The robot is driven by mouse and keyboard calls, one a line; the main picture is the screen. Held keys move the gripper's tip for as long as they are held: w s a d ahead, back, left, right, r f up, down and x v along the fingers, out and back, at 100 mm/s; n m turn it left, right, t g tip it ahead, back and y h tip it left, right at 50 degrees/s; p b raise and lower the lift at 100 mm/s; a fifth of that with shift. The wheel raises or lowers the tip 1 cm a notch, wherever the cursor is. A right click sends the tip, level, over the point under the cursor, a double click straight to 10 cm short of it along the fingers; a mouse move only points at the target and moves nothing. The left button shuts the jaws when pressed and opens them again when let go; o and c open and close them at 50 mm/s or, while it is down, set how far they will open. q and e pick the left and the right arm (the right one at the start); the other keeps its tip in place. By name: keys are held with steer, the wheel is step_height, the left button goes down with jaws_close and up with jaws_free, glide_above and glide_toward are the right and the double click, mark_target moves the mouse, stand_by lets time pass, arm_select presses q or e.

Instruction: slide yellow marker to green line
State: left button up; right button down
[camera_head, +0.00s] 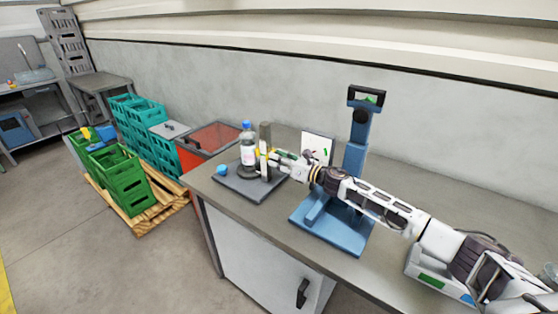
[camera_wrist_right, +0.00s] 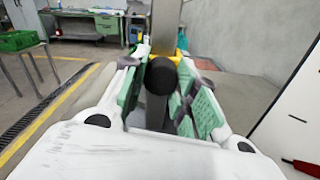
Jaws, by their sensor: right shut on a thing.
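The yellow marker (camera_head: 258,152) sits on an upright grey post (camera_head: 265,131) beside a bottle in the head view. It also shows as a yellow piece behind the fingers in the right wrist view (camera_wrist_right: 182,53). My right gripper (camera_head: 277,158) reaches it from the right. Its green-padded fingers (camera_wrist_right: 162,92) are shut around a dark round knob (camera_wrist_right: 161,76) in front of the yellow piece. The fingers hide part of the marker and post. I cannot make out a green line on the post. My left gripper is not in view.
A bottle with a blue cap (camera_head: 248,147) stands on the dark base plate (camera_head: 236,187), near a small blue knob (camera_head: 222,170). A blue stand (camera_head: 354,160) is close to my right arm. A white board (camera_head: 317,148) stands behind. Green crates (camera_head: 124,181) are on a pallet at left.

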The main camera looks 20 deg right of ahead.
steer(key=c, duration=1.4)
jaws_free()
steer(key=shift+o, duration=1.4)
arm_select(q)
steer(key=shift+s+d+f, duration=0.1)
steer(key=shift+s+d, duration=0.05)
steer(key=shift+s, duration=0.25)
arm_select(e)
steer(key=shift+v, duration=6)
